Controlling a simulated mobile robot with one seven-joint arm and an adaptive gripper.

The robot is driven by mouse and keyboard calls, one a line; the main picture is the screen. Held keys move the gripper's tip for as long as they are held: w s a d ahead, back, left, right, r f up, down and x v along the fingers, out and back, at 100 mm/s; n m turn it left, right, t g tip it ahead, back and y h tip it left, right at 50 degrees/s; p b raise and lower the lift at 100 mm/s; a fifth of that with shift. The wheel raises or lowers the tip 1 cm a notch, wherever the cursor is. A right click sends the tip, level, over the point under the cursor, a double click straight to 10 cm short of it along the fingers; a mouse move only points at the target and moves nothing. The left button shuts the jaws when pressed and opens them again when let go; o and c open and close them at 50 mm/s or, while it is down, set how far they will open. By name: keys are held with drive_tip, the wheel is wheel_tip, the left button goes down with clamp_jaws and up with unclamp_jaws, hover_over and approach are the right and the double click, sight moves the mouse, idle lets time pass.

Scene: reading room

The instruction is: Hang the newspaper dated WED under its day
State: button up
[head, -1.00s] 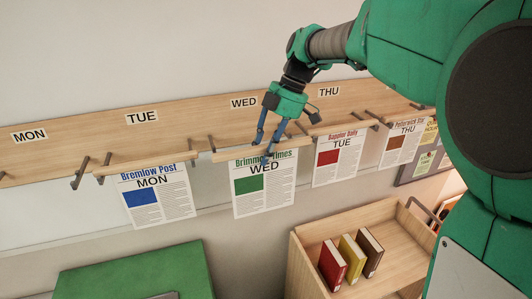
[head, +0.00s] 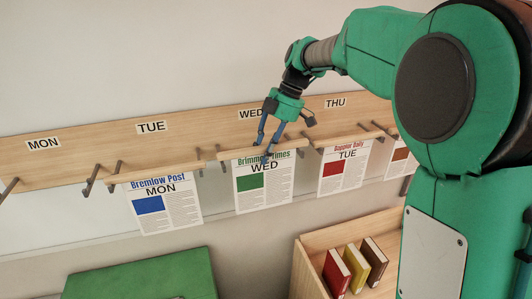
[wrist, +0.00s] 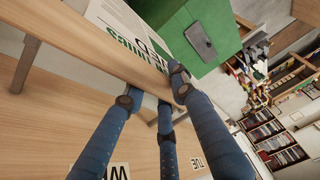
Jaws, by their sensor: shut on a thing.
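The WED newspaper (head: 277,187), headed Brimmer Times with a green square, hangs from a wooden rod (head: 233,154) below the WED label (head: 249,114) on the wall rail. In the head view my gripper (head: 268,151) is shut on that rod near its middle. In the wrist view the fingers (wrist: 163,98) close on the rod (wrist: 105,48), with part of the sheet (wrist: 108,22) beyond it. The rod is close in front of the rail; I cannot tell whether it rests on the pegs.
The MON newspaper (head: 185,208) hangs near the TUE label (head: 151,127), left of mine. The TUE newspaper (head: 347,180) hangs near the THU label (head: 335,102), close on the right. Pegs (head: 90,180) stick out below the MON label (head: 43,143). A shelf with books (head: 337,272) stands below.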

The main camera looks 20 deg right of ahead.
drive_tip(key=shift+w+p, duration=0.35)
drive_tip(key=shift+w, duration=0.65)
drive_tip(key=shift+f+b, duration=0.7)
drive_tip(key=shift+f, duration=0.45)
drive_tip(key=o, duration=1.1)
drive_tip(key=shift+o, duration=0.2)
drive_tip(key=shift+r, duration=0.1)
drive_tip(key=v, duration=1.1)
drive_tip(key=shift+d+r, duration=0.3)
